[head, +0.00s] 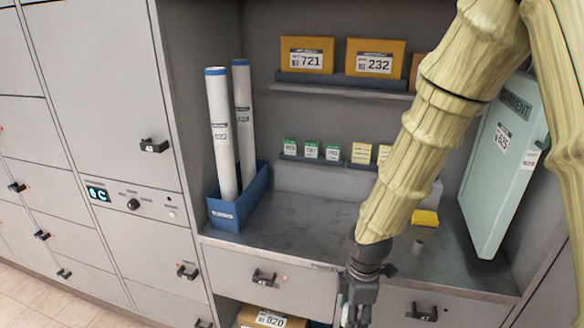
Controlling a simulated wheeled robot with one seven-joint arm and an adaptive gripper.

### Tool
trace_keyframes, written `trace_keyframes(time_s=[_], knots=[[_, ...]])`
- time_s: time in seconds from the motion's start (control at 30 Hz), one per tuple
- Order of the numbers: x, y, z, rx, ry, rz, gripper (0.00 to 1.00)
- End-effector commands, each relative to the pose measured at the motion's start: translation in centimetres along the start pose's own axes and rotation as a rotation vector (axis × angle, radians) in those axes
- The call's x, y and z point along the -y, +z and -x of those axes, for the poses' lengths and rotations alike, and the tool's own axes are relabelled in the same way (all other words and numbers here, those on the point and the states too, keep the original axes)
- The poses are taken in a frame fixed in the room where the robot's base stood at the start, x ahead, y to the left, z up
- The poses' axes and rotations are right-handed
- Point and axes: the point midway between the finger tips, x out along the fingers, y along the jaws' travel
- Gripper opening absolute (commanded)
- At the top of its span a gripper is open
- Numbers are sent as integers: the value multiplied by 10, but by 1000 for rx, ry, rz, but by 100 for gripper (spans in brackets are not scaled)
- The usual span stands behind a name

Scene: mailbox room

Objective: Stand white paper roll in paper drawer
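Two long white paper rolls with blue ends, the front one (221,135) and the rear one (244,120), stand leaning slightly in a blue holder (232,214) at the left of the counter. The holder's label is too small to read. Below the counter are a left drawer (268,283) and a right drawer (425,308); I cannot tell which is the paper drawer. My gripper (357,312) points down in front of the counter edge, apart from the rolls. Its fingertips are too unclear to tell its opening.
Parcels 721 (307,55) and 232 (374,58) sit on the upper shelf. Small green and yellow boxes line the shelf below. A large teal package (498,165) leans at right. A parcel (268,318) lies under the left drawer. The counter's middle (300,235) is clear.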

Motion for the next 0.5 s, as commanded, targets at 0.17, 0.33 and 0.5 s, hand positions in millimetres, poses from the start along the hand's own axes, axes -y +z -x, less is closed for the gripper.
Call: trace_keyframes(time_s=[0.17, 0.33, 0.5], knots=[[-11, 4, -19, -1, -3, -261, 22], [-22, 9, -37, -2, -4, -513, 22], [-31, 14, -55, -1, -2, -766, 22]])
